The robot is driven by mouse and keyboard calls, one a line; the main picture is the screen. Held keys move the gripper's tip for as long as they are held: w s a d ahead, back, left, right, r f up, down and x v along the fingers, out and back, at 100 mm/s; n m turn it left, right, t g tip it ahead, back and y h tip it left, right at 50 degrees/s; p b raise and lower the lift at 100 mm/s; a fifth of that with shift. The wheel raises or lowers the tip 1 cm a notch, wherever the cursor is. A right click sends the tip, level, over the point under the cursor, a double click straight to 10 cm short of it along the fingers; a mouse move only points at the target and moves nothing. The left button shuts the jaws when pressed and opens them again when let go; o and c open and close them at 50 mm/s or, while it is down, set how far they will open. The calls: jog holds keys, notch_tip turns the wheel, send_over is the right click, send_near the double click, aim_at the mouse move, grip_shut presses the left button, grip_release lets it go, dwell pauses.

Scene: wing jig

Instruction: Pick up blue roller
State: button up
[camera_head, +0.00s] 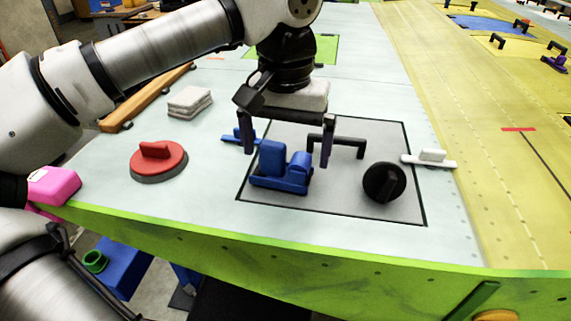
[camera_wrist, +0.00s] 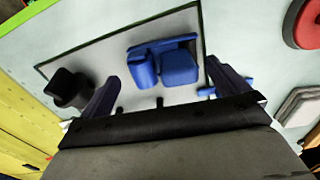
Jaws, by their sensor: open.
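The blue roller (camera_head: 280,178) sits on the grey, black-edged panel in the head view. It has a taller block on its left and a lower rounded part on its right. In the wrist view the blue roller (camera_wrist: 178,68) lies ahead of the fingers, roughly within the gap between their tips. My gripper (camera_head: 287,157) is open and empty, pointing down just above and slightly behind the roller in the head view. In the wrist view my gripper (camera_wrist: 163,70) shows its two dark purple fingers apart. I cannot tell the exact height of the fingertips above the panel.
A black handle (camera_head: 350,141) stands behind the roller, and a black round knob (camera_head: 384,182) is to its right. A small blue piece (camera_head: 232,138) is near the left finger. A red knob (camera_head: 158,160), white stack (camera_head: 190,102) and white handle (camera_head: 432,157) lie farther out.

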jog(key=shift+f, duration=0.35)
jog(key=shift+c, duration=0.4)
jog(key=c, duration=1)
jog(key=shift+r, duration=0.15)
jog(key=shift+w+r, duration=0.1)
jog(key=shift+r, duration=0.55)
notch_tip(320, 180, up, 18)
jog(key=p, duration=0.7)
jog(key=shift+r, duration=0.25)
